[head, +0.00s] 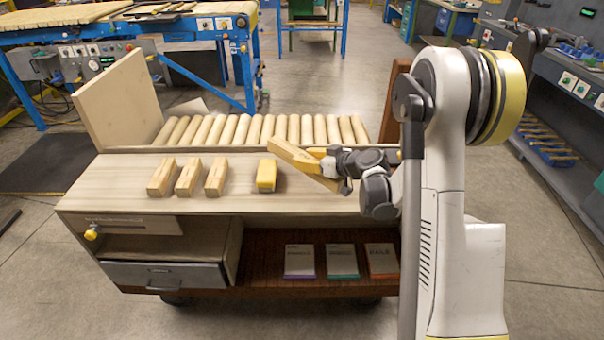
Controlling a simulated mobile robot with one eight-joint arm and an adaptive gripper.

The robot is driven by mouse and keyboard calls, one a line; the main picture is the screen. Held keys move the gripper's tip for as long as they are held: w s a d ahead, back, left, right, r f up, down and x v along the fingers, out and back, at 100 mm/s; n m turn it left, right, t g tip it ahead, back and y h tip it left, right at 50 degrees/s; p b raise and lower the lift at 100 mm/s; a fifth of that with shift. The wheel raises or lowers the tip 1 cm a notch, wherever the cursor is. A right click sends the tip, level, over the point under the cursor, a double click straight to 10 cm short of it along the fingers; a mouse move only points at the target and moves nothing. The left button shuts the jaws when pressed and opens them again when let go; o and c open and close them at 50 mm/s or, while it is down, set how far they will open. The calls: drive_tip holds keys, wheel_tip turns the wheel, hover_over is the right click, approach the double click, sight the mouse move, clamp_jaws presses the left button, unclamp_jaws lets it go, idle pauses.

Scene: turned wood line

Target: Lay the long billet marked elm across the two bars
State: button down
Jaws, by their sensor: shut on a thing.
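My gripper (326,164) is shut on a long pale wooden billet (291,154), held at the right part of the bench top. The billet slants from upper left to lower right, and my gripper hides part of it. Any elm marking is too small to read. Three shorter-looking wooden blocks (162,177), (188,177), (216,177) lie side by side on the left of the bench top. A yellower block (266,176) lies apart from them, just left of the held billet. I cannot tell which pieces are the two bars.
A row of pale rollers (243,130) runs behind the bench top (120,183), with an upright board (117,103) at its left end. Three labelled cards (299,262), (342,262), (381,261) stand on the lower shelf. A drawer (165,275) is at lower left. Bare top lies in front of the blocks.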

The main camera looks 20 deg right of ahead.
drive_tip(key=shift+w+a+f, duration=0.1)
drive_tip(key=shift+w+f, duration=0.05)
drive_tip(key=shift+w, duration=0.05)
wheel_tip(320, 180, down, 4)
drive_tip(key=shift+f+b, duration=0.1)
drive_tip(key=shift+b, duration=1.15)
drive_tip(key=shift+r, duration=0.2)
drive_tip(key=shift+f, duration=0.15)
drive_tip(key=c, duration=0.9)
unclamp_jaws()
drive_tip(key=shift+c, duration=0.2)
